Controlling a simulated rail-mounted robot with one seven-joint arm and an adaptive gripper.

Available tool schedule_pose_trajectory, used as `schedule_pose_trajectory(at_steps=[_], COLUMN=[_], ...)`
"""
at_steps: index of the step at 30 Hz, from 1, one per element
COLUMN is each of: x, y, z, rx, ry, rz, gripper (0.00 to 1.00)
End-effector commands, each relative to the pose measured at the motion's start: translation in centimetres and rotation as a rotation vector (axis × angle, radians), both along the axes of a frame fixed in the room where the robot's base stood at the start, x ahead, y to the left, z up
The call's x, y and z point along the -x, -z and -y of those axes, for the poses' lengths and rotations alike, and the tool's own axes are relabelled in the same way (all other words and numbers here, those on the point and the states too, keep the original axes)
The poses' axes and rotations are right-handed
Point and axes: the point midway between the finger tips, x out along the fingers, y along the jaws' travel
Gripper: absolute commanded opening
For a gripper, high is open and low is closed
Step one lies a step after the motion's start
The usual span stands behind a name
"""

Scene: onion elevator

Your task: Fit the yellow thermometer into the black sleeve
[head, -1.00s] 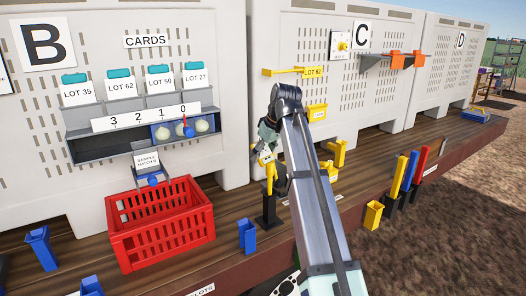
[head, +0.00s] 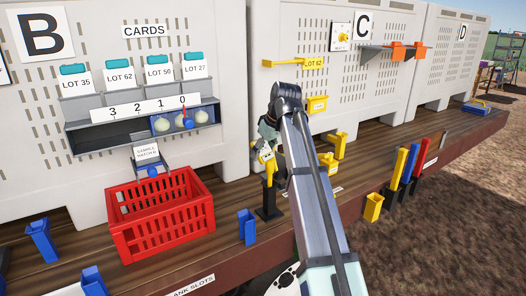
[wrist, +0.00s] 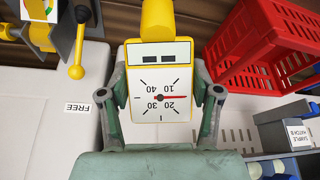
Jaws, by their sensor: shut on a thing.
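The yellow thermometer (head: 266,153) has a white dial face, which fills the middle of the wrist view (wrist: 160,95). My gripper (head: 262,146) is shut on its head; in the wrist view my gripper's fingers (wrist: 160,98) flank the dial on both sides. The yellow stem points down, roughly upright, over the black sleeve (head: 268,206) on the deck. The stem's lower end meets the sleeve's top in the head view; I cannot tell how deep it sits. The sleeve is not seen in the wrist view.
A red basket (head: 162,230) stands left of the sleeve, with a blue holder (head: 246,227) between them. Yellow brackets (head: 328,162) stand to the right behind my arm. Yellow, blue and red sticks stand in black sleeves farther right.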

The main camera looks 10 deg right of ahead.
Motion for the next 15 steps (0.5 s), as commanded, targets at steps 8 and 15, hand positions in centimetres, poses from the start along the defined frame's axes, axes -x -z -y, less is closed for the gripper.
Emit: schedule_pose_trajectory(at_steps=[8, 15], x=[0.0, 0.07], y=[-0.01, -0.25], z=[0.0, 0.06], rx=[0.0, 0.0], ry=[0.0, 0.0], rz=[0.0, 0.0], gripper=[0.92, 0.92])
